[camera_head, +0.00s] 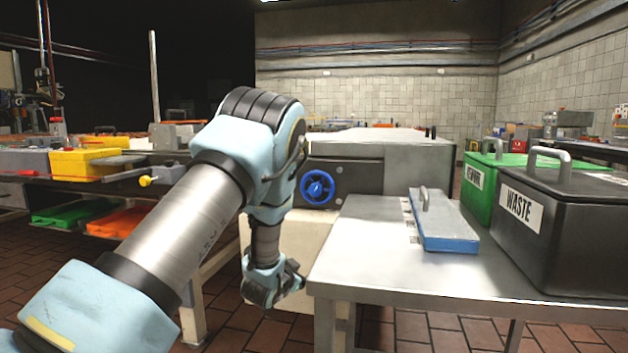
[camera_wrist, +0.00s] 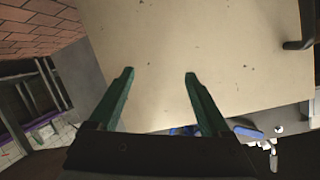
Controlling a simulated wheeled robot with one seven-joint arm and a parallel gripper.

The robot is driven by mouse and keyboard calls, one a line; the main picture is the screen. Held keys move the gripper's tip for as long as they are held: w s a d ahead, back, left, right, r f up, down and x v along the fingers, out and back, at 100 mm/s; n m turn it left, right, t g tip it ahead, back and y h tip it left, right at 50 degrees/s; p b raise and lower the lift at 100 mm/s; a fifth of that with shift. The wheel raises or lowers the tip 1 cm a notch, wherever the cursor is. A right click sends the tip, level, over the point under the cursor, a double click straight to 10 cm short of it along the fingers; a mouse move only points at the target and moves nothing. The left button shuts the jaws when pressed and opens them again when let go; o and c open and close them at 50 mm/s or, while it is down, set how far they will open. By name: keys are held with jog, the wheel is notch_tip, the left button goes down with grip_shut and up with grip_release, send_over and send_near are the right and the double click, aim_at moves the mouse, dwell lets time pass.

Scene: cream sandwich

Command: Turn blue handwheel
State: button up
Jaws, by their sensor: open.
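The blue handwheel (camera_head: 317,187) is a round wheel with spokes on the dark front panel of a grey metal machine (camera_head: 391,165). It is near the middle of the head view. My gripper (camera_head: 290,281) hangs below and to the left of the wheel, in front of the machine's cream lower body (camera_head: 318,240), and does not touch the wheel. In the wrist view its two green fingers (camera_wrist: 159,74) are apart with nothing between them, facing a cream surface (camera_wrist: 185,40). A bit of blue shows at the lower edge there; I cannot tell what it is.
A metal table (camera_head: 375,262) on the right carries a blue-edged, handled block (camera_head: 443,222), a black WASTE bin (camera_head: 565,225) and a green bin (camera_head: 480,180). On the left, a bench holds a yellow box (camera_head: 85,163). Green (camera_head: 75,212) and orange (camera_head: 118,222) trays lie below.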

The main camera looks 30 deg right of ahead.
aim_at(314, 191)
notch_tip(314, 191, up, 20)
jog(key=w+d+m+t+h+p, duration=0.1)
jog(key=d+m+t+h+p, duration=0.2)
jog(key=m+p, duration=2)
jog(key=w+d+m+b, duration=0.2)
jog(key=m+b, duration=0.1)
jog(key=w+d+m+y+b, duration=0.1)
jog(key=w+d+m+b, duration=0.1)
jog(key=w+m+b, duration=0.1)
jog(key=w+d+m+b, duration=0.2)
jog(key=m+b, duration=0.1)
jog(key=m, duration=0.1)
jog(key=shift+w+d+f+m+t+b, duration=0.2)
jog(key=shift+w+f+m+t+b, duration=0.1)
jog(key=shift+w+m, duration=0.1)
jog(key=shift+s, duration=0.1)
grip_shut()
